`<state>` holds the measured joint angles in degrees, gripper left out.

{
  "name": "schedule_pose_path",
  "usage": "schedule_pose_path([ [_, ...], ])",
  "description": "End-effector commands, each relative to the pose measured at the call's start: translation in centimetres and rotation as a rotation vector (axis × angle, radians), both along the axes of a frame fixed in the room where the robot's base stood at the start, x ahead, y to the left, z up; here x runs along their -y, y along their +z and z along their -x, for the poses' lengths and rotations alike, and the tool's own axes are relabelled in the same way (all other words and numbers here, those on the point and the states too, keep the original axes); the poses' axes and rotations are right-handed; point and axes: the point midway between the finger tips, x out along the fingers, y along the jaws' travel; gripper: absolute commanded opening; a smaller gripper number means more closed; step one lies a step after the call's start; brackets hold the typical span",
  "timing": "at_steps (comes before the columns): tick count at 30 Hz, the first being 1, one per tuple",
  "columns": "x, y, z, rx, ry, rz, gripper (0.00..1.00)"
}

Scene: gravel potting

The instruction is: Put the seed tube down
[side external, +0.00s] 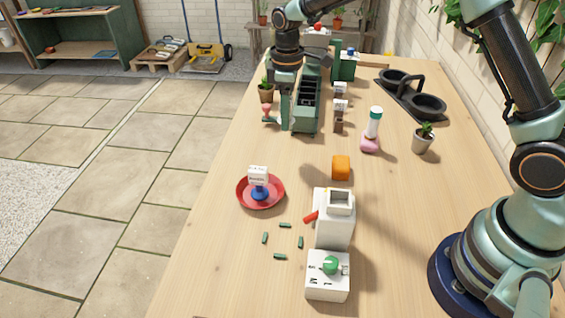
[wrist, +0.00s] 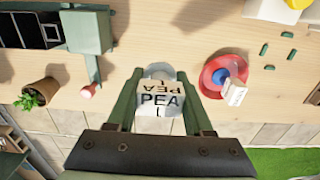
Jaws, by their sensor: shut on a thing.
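My gripper (wrist: 160,100) is shut on a white thing lettered PEA (wrist: 161,98), which looks like the seed tube. A pale rounded end shows behind the lettering. In the side external view my gripper (side external: 286,118) hangs at the near left of the green bin. The held tube cannot be made out there. Whether it touches the table cannot be told.
A green bin (side external: 305,103) and a potted plant (side external: 266,93) stand close by. A red saucer (side external: 241,200) holds a blue-based thing with a white label (side external: 258,175). An orange cube (side external: 341,167) and white machine (side external: 334,228) stand nearer. Wood between bin and saucer is clear.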

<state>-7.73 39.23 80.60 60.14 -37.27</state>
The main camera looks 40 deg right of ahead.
Motion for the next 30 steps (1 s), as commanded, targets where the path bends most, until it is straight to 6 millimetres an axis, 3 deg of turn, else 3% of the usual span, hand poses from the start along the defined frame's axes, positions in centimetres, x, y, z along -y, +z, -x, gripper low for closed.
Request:
schedule_pose_path([
  [3,0.0,-2.6,0.1,-0.004,0.0,0.001,0.0],
  [6,0.0,-4.0,0.1,-0.002,0.0,0.001,0.0],
  [14,0.0,-5.6,0.0,-0.002,0.0,0.001,0.0],
  [21,0.0,-8.8,0.0,-0.001,0.0,0.0,0.0],
  [30,0.0,-9.0,0.0,0.001,0.0,0.0,0.0],
])
